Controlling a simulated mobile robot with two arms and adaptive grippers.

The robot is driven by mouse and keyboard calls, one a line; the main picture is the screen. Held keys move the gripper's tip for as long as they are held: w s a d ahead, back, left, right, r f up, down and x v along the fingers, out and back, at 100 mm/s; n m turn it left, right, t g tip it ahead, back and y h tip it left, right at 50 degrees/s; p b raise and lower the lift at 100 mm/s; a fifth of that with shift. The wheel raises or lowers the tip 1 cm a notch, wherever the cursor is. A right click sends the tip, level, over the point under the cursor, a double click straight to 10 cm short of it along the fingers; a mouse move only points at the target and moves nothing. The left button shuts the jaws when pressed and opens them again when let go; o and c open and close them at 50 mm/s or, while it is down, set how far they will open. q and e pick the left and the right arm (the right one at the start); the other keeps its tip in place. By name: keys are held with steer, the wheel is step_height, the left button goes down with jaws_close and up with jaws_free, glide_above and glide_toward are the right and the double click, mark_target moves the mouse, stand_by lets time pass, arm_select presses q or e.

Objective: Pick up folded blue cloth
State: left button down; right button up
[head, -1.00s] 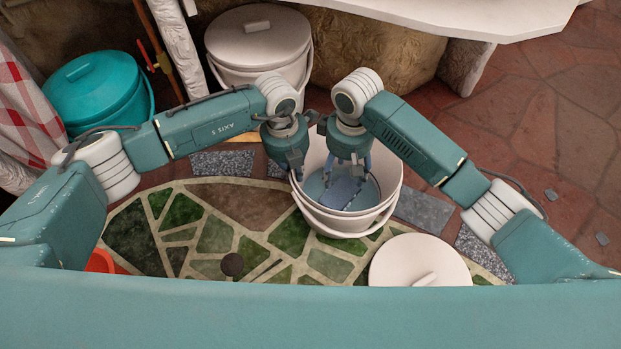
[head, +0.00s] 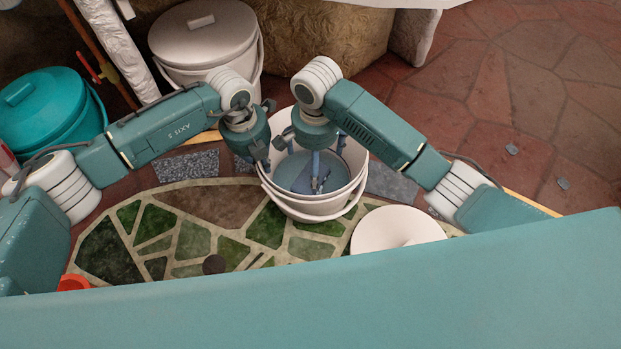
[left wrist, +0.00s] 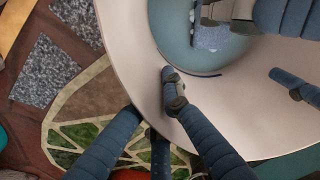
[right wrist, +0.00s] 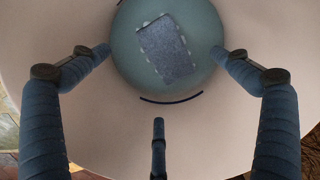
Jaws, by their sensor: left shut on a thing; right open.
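The folded blue cloth (head: 325,176) lies flat on the bottom of a white bucket (head: 345,193) with a pale blue-grey inside. The right wrist view shows the cloth (right wrist: 165,48) whole, as a speckled rectangle with light marks along its edges. My right gripper (head: 322,170) points down inside the bucket, open and empty, with its fingers spread on either side of the cloth. My left gripper (head: 268,157) is at the bucket's left rim. It is shut on the bucket's wall, with fingers on both sides of the rim in the left wrist view (left wrist: 152,100).
The bucket stands at the far edge of the green mosaic counter (head: 200,240). A white round lid (head: 385,230) lies to its right. A lidded white bucket (head: 205,45) and a lidded teal bucket (head: 45,115) stand beyond. An orange thing (head: 73,283) shows at left.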

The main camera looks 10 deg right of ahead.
mark_target(301, 186)
step_height(301, 186, down, 8)
steer(key=shift+w+d+f, duration=0.1)
steer(key=shift+f, duration=0.15)
steer(key=c, duration=1.3)
